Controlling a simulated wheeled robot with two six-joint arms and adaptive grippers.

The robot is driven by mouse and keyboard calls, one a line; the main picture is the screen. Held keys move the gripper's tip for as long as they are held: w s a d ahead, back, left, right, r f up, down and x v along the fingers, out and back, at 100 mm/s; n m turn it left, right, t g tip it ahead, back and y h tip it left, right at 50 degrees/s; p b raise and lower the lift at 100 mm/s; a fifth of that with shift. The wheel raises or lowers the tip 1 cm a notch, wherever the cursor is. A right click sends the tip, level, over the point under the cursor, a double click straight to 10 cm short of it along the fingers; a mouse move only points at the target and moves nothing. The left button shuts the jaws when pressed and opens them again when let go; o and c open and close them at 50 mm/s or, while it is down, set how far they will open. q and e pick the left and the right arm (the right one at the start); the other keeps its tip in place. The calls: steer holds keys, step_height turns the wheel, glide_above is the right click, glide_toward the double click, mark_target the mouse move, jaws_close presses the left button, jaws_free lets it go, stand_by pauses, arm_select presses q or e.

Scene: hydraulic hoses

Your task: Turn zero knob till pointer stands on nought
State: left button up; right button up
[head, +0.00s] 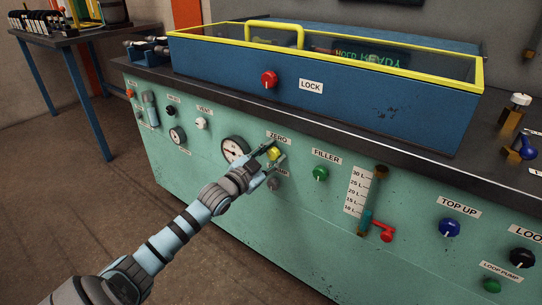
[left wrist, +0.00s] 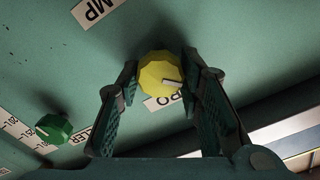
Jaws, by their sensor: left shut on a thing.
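The yellow zero knob (head: 274,153) sits on the green panel under the ZERO label (head: 278,136). My left gripper (head: 271,156) reaches it from the front and is shut on it. In the left wrist view, the knob (left wrist: 158,68) lies between the two fingertips, and its white mark points to the lower right. The label behind it is partly covered there. A round white-faced gauge (head: 235,149) is just left of the knob. Its pointer is too small to read surely. My right gripper is not in view.
A green FILLER knob (head: 320,173) and a level scale (head: 357,192) with a red-handled valve (head: 386,235) are to the right. A small grey knob (head: 273,184) is close below my gripper. A blue lidded box (head: 330,105) stands on the bench above.

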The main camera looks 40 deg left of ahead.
arm_select(q)
steer(key=shift+f, duration=0.1)
steer(key=o, duration=1.2)
steer(key=shift+s+a, duration=0.1)
